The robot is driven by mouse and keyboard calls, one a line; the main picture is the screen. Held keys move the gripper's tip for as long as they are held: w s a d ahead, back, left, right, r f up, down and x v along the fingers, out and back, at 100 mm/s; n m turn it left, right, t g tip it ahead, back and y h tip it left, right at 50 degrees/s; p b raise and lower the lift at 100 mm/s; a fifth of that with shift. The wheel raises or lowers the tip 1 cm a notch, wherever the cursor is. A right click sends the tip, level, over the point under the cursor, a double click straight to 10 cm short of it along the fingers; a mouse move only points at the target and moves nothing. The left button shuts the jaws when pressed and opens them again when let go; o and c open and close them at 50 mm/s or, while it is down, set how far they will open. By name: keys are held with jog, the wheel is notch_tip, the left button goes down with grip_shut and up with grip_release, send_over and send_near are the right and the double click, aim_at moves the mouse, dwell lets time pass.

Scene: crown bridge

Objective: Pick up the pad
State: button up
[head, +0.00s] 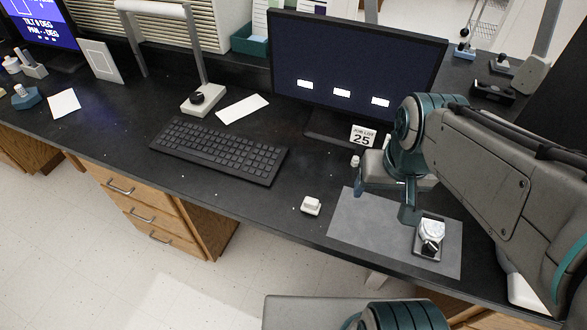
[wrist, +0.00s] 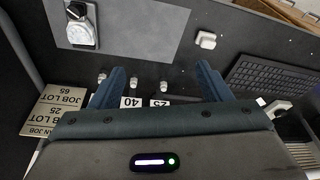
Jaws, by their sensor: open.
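My gripper (head: 384,202) is open above the right part of the black desk, with its fingers apart. In the wrist view, the space between my fingertips (wrist: 160,68) is empty. A flat grey mat (head: 365,228) lies at the desk's front edge, below and in front of my gripper; it also shows in the wrist view (wrist: 142,28). A small white block (head: 311,205) lies left of the mat, apart from it, and shows in the wrist view (wrist: 205,40). I cannot tell for certain which of these is the pad.
A white model on a dark plate (head: 418,250) stands on the mat. A keyboard (head: 220,150) and monitor (head: 350,70) are farther left and back. Number cards (wrist: 131,102) and small white pieces (wrist: 135,85) are near my fingers.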

jog(key=w+a+f+m+g, duration=0.1)
jog(key=w+a+f+g, duration=0.15)
jog(key=w+a, duration=0.4)
jog(key=m+p, duration=0.1)
jog(key=m, duration=0.1)
send_over(311, 200)
notch_tip(311, 200, down, 6)
notch_tip(311, 200, down, 14)
jog(key=shift+r+b, duration=0.1)
jog(key=shift+b, duration=0.2)
jog(key=c, duration=1.1)
